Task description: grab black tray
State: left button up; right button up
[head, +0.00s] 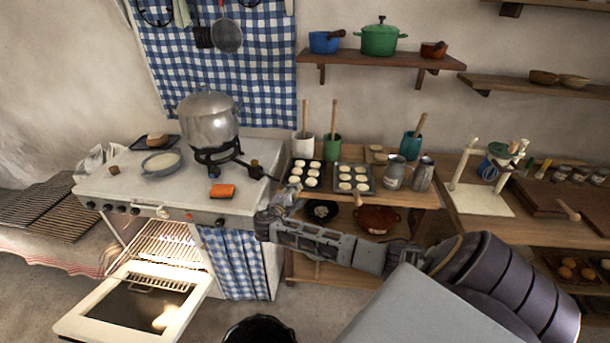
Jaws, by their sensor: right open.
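A black tray (304,177) with several pale dough rounds lies on the wooden counter just right of the stove. A second, greyer tray (355,177) with similar rounds lies to its right. Another dark tray (146,146) sits at the back left of the stove, with a brown item on it. My right gripper (287,194) is open, at the front left edge of the black tray near the counter's front. It is small here, and I cannot tell whether it touches the tray. My left gripper is out of view.
The white stove (130,190) has its oven door (135,305) hanging open, with a large pot (209,120) on top. White and green utensil crocks (332,148) stand behind the trays. Metal jugs (393,173) stand to the right. An orange sponge (222,191) lies on the stove.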

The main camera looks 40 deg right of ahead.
jog(key=shift+x, duration=1)
jog(key=shift+c, duration=0.2)
grip_shut()
jog(key=shift+r, duration=0.1)
